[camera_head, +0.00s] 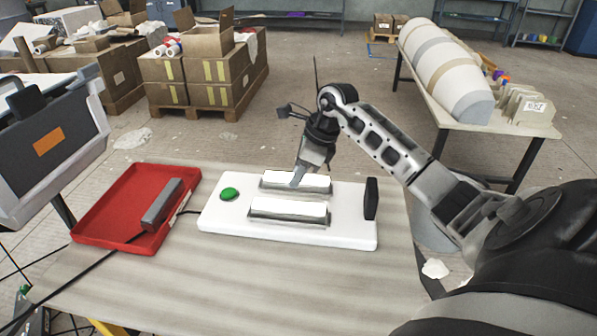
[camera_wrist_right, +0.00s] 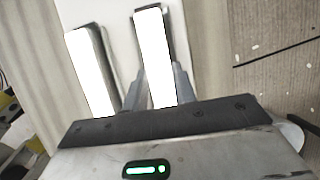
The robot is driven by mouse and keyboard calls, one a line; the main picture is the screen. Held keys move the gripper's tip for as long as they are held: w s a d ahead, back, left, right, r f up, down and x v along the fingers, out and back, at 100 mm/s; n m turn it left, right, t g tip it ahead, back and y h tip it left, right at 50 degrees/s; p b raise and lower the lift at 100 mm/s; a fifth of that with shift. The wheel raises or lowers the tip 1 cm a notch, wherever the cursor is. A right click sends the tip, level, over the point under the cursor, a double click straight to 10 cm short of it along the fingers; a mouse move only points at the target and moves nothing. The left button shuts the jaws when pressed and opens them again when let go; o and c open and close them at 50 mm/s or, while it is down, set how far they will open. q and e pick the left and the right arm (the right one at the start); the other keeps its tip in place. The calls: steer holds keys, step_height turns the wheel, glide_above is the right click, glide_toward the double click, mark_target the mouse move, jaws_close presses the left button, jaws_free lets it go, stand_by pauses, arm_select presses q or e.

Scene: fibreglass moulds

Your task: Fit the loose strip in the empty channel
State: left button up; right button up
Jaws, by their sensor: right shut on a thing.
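A white board (camera_head: 222,220) lies on the table with two long channels side by side. A bright white strip (camera_head: 275,180) is at the far channel; the near channel (camera_head: 251,220) holds another white strip (camera_head: 289,210). My right gripper (camera_head: 297,180) is down at the far strip. In the right wrist view its fingers (camera_wrist_right: 163,92) are shut on that strip (camera_wrist_right: 153,50), one on each side, with the other strip (camera_wrist_right: 90,70) to the left. I cannot tell whether the held strip is fully seated or slightly raised. My left gripper is not in view.
A green button (camera_head: 229,194) is at the board's left end and a black upright piece (camera_head: 371,198) at its right end. Left of the board, a red tray (camera_head: 100,222) holds a grey bar (camera_head: 162,204). The table front (camera_head: 240,285) is clear apart from a dark cable.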

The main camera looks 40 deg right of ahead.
steer(key=o, duration=1)
steer(key=shift+r, duration=0.15)
arm_select(q)
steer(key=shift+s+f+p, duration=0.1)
steer(key=shift+p, duration=0.25)
arm_select(e)
steer(key=v, duration=1.2)
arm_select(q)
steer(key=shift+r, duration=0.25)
